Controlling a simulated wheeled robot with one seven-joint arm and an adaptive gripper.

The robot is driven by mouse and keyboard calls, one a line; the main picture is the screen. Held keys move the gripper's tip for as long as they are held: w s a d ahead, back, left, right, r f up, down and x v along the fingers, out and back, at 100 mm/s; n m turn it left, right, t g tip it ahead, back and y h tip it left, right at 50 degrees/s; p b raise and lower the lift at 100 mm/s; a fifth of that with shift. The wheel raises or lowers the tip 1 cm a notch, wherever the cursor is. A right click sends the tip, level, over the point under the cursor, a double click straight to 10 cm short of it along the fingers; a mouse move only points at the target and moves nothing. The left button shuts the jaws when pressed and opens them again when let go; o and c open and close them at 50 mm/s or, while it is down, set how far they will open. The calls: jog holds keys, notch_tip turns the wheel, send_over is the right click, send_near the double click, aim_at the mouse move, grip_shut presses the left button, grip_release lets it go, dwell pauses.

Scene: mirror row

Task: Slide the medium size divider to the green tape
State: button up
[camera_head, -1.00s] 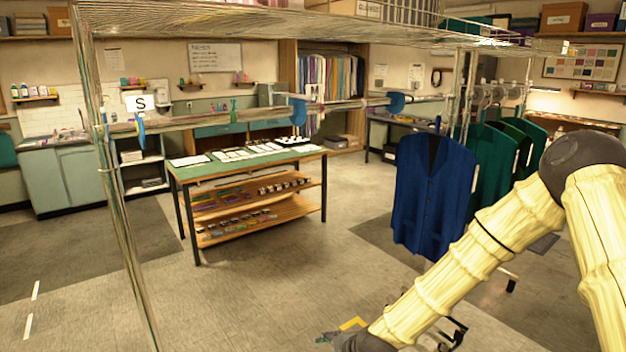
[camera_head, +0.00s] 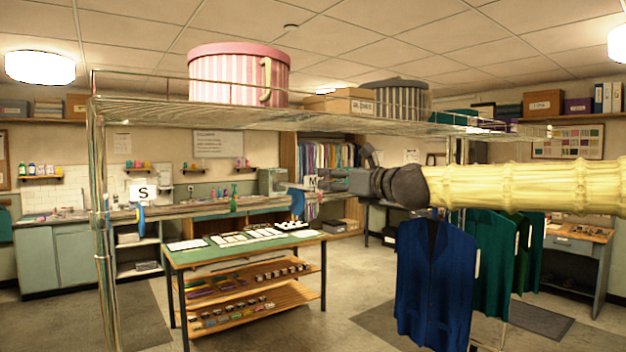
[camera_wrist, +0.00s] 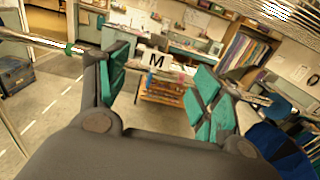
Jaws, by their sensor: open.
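The medium divider shows as a white tag marked M (camera_head: 312,183) on the metal rail in the head view, with a blue part hanging below it. In the wrist view its M tag (camera_wrist: 157,60) appears between my open fingers. My gripper (camera_head: 342,180) is level with the rail, just right of the tag, partly overlapping the rail in the picture. The wrist view shows my gripper (camera_wrist: 163,78) with green pads spread and nothing clamped. The green tape (camera_wrist: 70,48) is a band on the rail, left of my fingers; it also shows in the head view (camera_head: 233,202).
A divider marked S (camera_head: 142,192) hangs near the rail's left end. Another blue divider (camera_wrist: 276,106) is right of my fingers. A blue vest (camera_head: 433,285) and green garments hang at right. A shelf with a pink striped box (camera_head: 238,75) runs above the rail.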

jog(key=p+x, duration=0.3)
jog(key=x, duration=0.7)
jog(key=shift+w+a+p, duration=0.25)
jog(key=shift+p, duration=0.05)
